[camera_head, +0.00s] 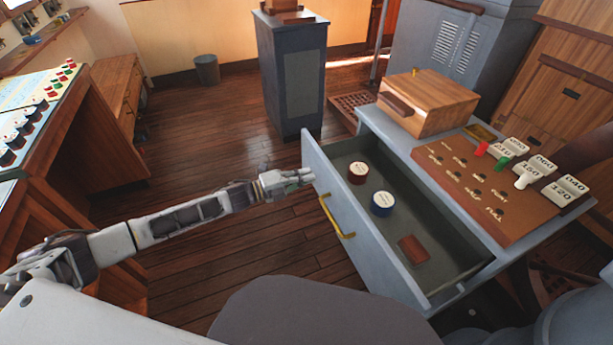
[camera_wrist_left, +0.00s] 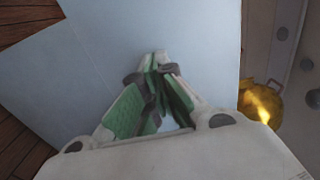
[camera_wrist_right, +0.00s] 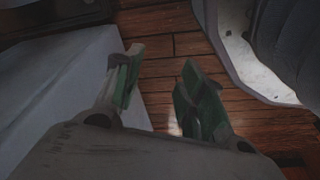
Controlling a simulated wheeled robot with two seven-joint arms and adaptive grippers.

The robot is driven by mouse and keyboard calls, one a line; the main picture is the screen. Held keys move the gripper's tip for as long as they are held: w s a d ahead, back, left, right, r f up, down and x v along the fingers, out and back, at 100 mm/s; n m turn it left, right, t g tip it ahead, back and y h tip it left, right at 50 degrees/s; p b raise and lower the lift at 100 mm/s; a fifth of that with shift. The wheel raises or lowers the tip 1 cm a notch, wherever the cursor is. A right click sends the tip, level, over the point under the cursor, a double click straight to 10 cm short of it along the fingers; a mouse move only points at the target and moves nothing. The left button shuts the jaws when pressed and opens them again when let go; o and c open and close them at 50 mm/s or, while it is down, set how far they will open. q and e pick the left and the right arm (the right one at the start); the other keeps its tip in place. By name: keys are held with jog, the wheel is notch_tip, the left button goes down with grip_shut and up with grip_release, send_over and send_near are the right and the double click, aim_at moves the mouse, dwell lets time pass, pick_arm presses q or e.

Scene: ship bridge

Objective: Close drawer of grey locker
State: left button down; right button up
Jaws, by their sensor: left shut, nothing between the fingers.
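The grey locker (camera_head: 382,124) stands at the right in the head view. Its drawer (camera_head: 376,262) is pulled out, with a brass handle (camera_head: 337,217) on its front. My right gripper (camera_wrist_right: 160,75) is open and empty above the floor, beside a grey surface.
A wooden box (camera_head: 436,103) and a switch panel (camera_head: 485,185) sit on the locker top. Wooden floor (camera_head: 200,170) is clear left of the drawer.

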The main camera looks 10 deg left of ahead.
pick_arm(q)
jog(key=shift+w+d, duration=0.15)
jog(key=shift+d, duration=0.05)
pick_arm(e)
jog(key=shift+s+f, duration=0.1)
jog(key=shift+s, duration=0.25)
pick_arm(q)
jog(key=shift+d, duration=0.1)
pick_arm(e)
jog(key=shift+w, duration=0.2)
